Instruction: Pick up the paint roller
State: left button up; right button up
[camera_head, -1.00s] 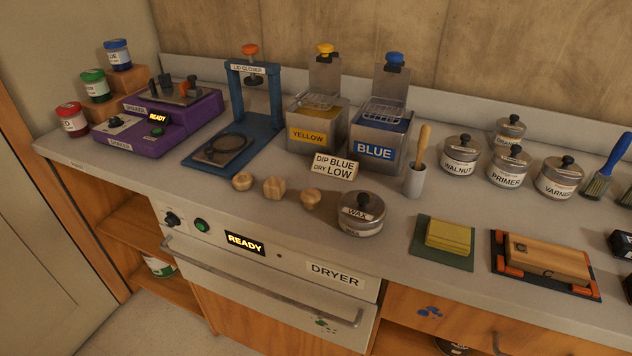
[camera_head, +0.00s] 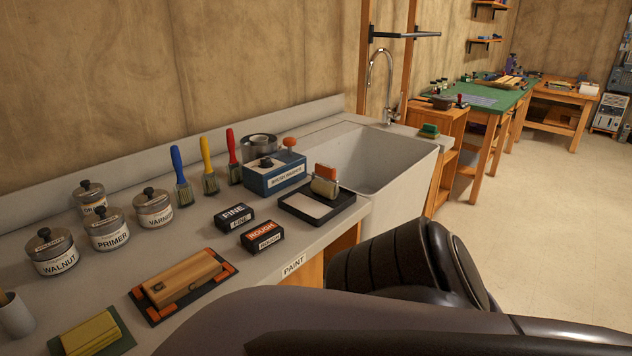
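What looks like the paint roller (camera_head: 325,187), with a greyish-tan roll and an orange upper part, sits at the back right of a black tray (camera_head: 289,203) on the counter. The tray has a pale flat area at its front. The tray is beside the sink, in front of a blue box with a brush-related label that I cannot fully read. Dark links of my own arm cross the lower right of the view, in front of the counter. Neither gripper's fingers show in this view.
The white sink (camera_head: 395,158) with a tall tap (camera_head: 386,75) is right of the tray. The blue box (camera_head: 275,178), FINE block (camera_head: 234,217) and ROUGH block (camera_head: 262,237) stand close to the tray. Brushes and tins line the back left. Floor to the right is open.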

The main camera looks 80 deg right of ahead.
aim_at(325, 188)
jog(key=z, duration=0.5)
jog(key=l+z, duration=0.15)
jog(key=z, duration=1.3)
jog(key=i+l+z, duration=0.1)
jog(key=z, duration=0.4)
jog(key=l+u, duration=0.1)
jog(key=u, duration=0.3)
jog(key=i+l+u, duration=0.1)
jog(key=u, duration=0.35)
jog(key=l+u, duration=0.2)
jog(key=u, duration=0.2)
jog(key=l+u, duration=0.55)
jog(key=l, duration=0.2)
jog(key=k+l+u, duration=0.1)
jog(key=l, duration=0.25)
jog(key=k+l+u, duration=0.1)
jog(key=l, duration=0.3)
jog(key=k, duration=0.05)
